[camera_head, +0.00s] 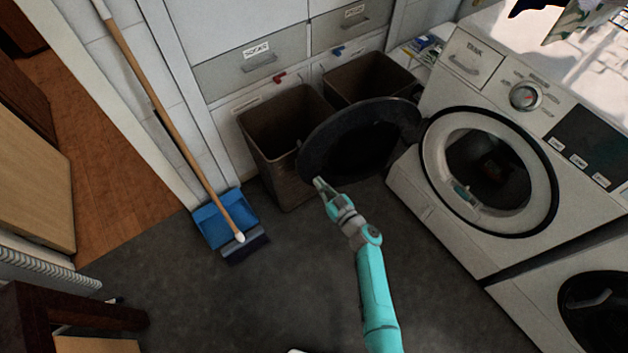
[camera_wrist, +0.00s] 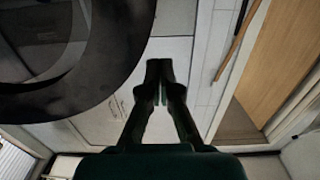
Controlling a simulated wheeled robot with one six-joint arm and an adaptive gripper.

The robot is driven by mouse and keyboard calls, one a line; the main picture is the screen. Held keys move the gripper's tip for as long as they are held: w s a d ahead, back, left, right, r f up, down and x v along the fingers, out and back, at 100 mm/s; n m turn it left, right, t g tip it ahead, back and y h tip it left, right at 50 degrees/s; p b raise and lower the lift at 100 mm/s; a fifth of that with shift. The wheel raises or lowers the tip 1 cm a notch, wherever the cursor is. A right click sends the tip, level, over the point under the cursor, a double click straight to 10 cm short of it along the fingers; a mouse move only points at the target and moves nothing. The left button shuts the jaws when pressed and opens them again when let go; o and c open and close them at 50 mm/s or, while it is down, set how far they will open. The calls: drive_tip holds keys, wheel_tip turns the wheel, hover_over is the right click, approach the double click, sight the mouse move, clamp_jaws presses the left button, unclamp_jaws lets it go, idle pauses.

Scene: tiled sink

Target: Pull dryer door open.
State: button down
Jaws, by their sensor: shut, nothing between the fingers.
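The dryer (camera_head: 505,170) is a white front-loading machine at the right in the head view. Its round dark door (camera_head: 352,148) is swung wide open to the left, and the drum opening is exposed. In the wrist view the door (camera_wrist: 105,62) is a large dark ring at the upper left. My gripper (camera_head: 320,184) is at the lower left edge of the door. In the wrist view my gripper (camera_wrist: 160,68) is shut with its fingertips together and holds nothing. I cannot tell whether it touches the door.
Two brown bins (camera_head: 285,140) stand behind the open door. A blue dustpan (camera_head: 222,215) and a broom (camera_head: 180,130) lean by the left wall. A second machine (camera_head: 590,300) is at the lower right.

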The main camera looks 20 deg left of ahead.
drive_tip(key=s+a+v, duration=0.1)
drive_tip(key=s+v, duration=0.1)
drive_tip(key=v, duration=0.8)
drive_tip(key=shift+s, duration=0.2)
drive_tip(key=shift+a, duration=0.1)
drive_tip(key=s+d+f+m+g+h, duration=0.1)
drive_tip(key=s+d+f+m+h, duration=0.2)
drive_tip(key=s, duration=0.4)
drive_tip(key=s+d+f+h, duration=0.2)
drive_tip(key=s+d+f, duration=0.2)
drive_tip(key=s+d, duration=0.15)
drive_tip(key=s+d+r+m+h, duration=0.2)
drive_tip(key=s+d+m+h, duration=0.15)
drive_tip(key=s+d, duration=0.55)
drive_tip(key=s+d+r+m+t+h, duration=0.2)
drive_tip(key=s+d+r+h, duration=0.2)
drive_tip(key=s+r, duration=0.6)
drive_tip(key=s+d+r+m+t, duration=0.1)
drive_tip(key=s+r, duration=0.2)
drive_tip(key=r, duration=0.6)
drive_tip(key=s+d+r+t+h, duration=0.1)
drive_tip(key=s+r, duration=0.2)
drive_tip(key=r, duration=0.6)
drive_tip(key=shift+d+r+m, duration=0.25)
drive_tip(key=shift+d+m, duration=0.1)
